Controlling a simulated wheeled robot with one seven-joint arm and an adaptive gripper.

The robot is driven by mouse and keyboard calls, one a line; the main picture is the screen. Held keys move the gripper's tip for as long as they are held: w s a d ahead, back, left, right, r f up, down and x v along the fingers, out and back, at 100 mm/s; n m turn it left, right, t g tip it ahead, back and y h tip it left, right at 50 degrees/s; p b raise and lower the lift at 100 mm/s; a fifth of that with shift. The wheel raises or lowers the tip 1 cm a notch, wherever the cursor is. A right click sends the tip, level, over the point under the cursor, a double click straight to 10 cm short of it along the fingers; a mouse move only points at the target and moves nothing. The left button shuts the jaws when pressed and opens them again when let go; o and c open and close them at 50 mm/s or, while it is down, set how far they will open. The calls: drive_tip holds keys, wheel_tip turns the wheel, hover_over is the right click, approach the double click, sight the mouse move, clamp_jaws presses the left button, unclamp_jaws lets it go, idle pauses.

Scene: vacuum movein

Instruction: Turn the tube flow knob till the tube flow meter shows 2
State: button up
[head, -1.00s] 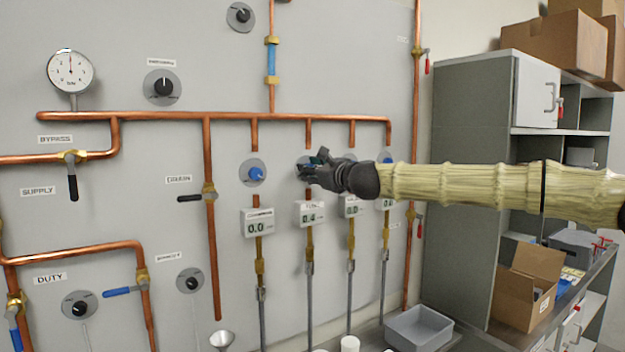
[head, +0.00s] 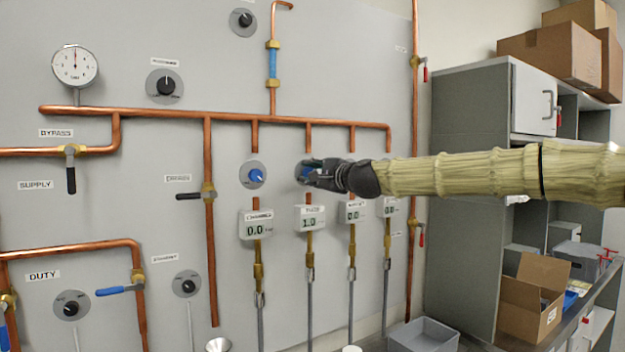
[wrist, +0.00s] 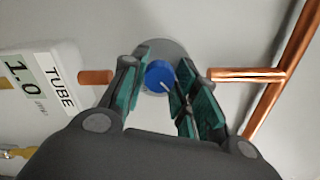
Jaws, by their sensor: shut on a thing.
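The tube flow knob is a blue round knob (wrist: 159,77) on a grey disc, with a pale pointer line. In the head view my gripper (head: 312,173) covers most of it. My gripper (wrist: 160,88) has its teal-padded fingers on either side of the knob in the wrist view and is shut on it. The tube flow meter (head: 309,218) hangs just below the knob on the same copper pipe and reads 1.0. It also shows at the left of the wrist view (wrist: 40,85), labelled TUBE, reading 1.0.
Similar white meters stand either side, the chamber meter (head: 256,225) on the left reading 0.0 below its blue knob (head: 256,175). A copper manifold pipe (head: 220,116) runs above. A grey shelf unit (head: 465,200) stands right, behind my arm. A grey bin (head: 425,335) sits below.

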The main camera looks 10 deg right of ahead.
drive_tip(key=shift+n, duration=0.5)
drive_tip(key=o, duration=1)
drive_tip(key=shift+s, duration=0.1)
drive_tip(key=v, duration=1.2)
drive_tip(key=shift+d, duration=0.15)
